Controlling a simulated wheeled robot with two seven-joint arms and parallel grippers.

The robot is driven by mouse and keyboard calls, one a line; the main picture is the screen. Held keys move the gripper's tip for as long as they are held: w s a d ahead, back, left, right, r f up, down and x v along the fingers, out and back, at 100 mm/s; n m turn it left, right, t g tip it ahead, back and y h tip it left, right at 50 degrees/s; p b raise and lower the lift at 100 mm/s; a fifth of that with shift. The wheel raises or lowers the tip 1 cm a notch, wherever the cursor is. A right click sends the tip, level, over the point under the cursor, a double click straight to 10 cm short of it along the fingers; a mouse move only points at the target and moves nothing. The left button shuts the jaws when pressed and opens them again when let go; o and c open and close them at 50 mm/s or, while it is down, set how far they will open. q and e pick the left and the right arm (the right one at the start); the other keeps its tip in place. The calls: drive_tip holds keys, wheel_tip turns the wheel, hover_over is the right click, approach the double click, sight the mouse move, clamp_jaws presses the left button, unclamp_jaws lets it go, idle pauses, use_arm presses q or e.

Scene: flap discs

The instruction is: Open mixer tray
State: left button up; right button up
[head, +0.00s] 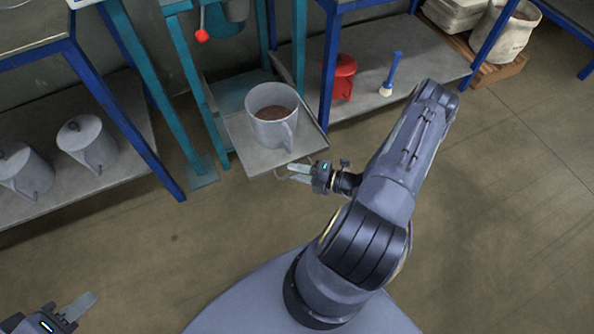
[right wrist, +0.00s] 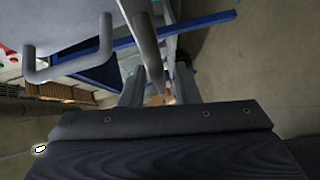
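The mixer tray (head: 258,158) is a flat grey plate that juts out from the teal mixer frame (head: 196,95). A grey pot (head: 270,118) with a side handle and brown contents stands on it. My right gripper (head: 292,173) is at the tray's front right edge, its two fingers apart. In the right wrist view a grey bar (right wrist: 146,42) at the tray's edge runs toward the gap between the fingers (right wrist: 160,88); I cannot tell whether they touch it. My left gripper (head: 88,303) is low at the left, away from the tray, its finger spacing unclear.
A blue-framed shelf on the left holds grey lidded pots (head: 88,143). Another shelf on the right holds a red object (head: 343,77) and a blue-handled brush (head: 392,73). A red knob (head: 202,36) hangs above the tray. The floor in front is clear.

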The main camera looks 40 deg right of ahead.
drive_tip(key=p+v, duration=0.1)
drive_tip(key=v, duration=0.6)
drive_tip(key=shift+s+d, duration=0.25)
drive_tip(key=shift+s, duration=0.05)
idle(0.5)
